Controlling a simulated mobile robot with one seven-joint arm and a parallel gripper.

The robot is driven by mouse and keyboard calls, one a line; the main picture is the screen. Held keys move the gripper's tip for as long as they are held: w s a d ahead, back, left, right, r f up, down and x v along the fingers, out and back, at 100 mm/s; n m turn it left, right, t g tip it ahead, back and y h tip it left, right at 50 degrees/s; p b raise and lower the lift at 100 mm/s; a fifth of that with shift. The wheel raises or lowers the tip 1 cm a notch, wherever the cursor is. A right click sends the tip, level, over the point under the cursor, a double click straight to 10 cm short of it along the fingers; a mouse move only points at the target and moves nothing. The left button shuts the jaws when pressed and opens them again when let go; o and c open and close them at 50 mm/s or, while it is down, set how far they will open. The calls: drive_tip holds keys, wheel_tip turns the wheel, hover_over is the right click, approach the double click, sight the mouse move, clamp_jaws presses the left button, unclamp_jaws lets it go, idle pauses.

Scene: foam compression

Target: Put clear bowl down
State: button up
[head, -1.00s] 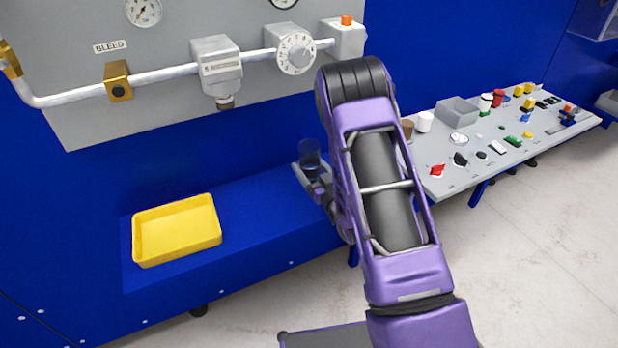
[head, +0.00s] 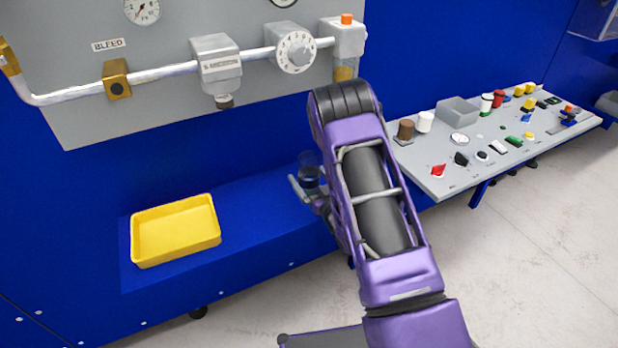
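The clear bowl (head: 309,162) is a small see-through vessel with a bluish tint, upright, left of my purple arm in the head view. It appears over the right part of the blue shelf (head: 262,205). My gripper (head: 309,187) is at the bowl's lower part, with a grey finger showing on its left side. The bowl has moved together with the gripper, so I take it as held between the fingers. The other finger is mostly hidden by my arm. I cannot tell whether the bowl's base touches the shelf.
A yellow tray (head: 150,254) sits on the left of the shelf, with bare shelf between it and the gripper. A grey panel with pipe and valves (head: 295,52) is above. A grey side table (head: 450,178) with several small items stands at right.

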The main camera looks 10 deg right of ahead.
drive_tip(key=shift+r, duration=0.1)
drive_tip(key=shift+s, duration=0.15)
drive_tip(key=v, duration=1.1)
drive_tip(key=shift+s, duration=0.3)
drive_tip(key=shift+d+r, duration=0.1)
drive_tip(key=shift+d, duration=0.05)
